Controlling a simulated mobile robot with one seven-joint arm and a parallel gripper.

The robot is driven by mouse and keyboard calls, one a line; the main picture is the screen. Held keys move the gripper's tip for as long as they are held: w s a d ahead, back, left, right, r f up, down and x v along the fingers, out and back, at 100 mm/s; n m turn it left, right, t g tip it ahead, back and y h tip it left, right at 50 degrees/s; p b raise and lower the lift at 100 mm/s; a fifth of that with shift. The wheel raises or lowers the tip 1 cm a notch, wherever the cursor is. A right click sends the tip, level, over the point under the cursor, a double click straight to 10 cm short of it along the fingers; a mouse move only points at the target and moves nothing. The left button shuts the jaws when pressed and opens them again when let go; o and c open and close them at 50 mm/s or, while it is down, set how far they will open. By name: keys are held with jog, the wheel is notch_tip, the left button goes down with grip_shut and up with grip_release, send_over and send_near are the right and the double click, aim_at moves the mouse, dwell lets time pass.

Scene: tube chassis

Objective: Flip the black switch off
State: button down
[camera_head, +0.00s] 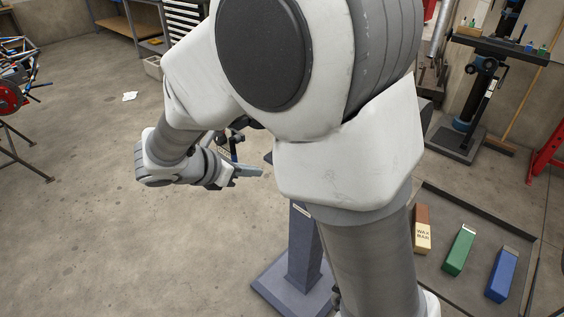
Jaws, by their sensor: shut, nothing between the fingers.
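My gripper (259,172) is at the left of my arm, pointing right, with its fingers shut and empty. It is beside the top of a blue-grey pedestal (303,250), which is largely hidden behind my arm. A small pale label (302,210) shows on the pedestal's upper part. I cannot make out the black switch; my arm covers much of the area around the pedestal's top. I cannot tell whether my gripper touches anything.
A dark tray (440,287) on the right holds a brown-and-cream box (422,230), a green box (459,250) and a blue box (501,275). A dark stand (470,125) is at the back right. A workbench (130,25) is at the back left. The left floor is mostly clear.

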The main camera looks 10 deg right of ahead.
jog(key=w+d+r+b+x, duration=0.1)
jog(key=r+b+x, duration=0.1)
jog(key=x, duration=1)
jog(key=shift+w+d+b, duration=0.2)
jog(key=shift+d+b, duration=0.3)
jog(key=shift+b, duration=0.35)
jog(key=shift+w+d+p, duration=0.15)
jog(key=shift+d+p, duration=0.15)
jog(key=shift+r, duration=0.1)
jog(key=shift+r+p, duration=0.75)
jog(key=shift+p, duration=0.05)
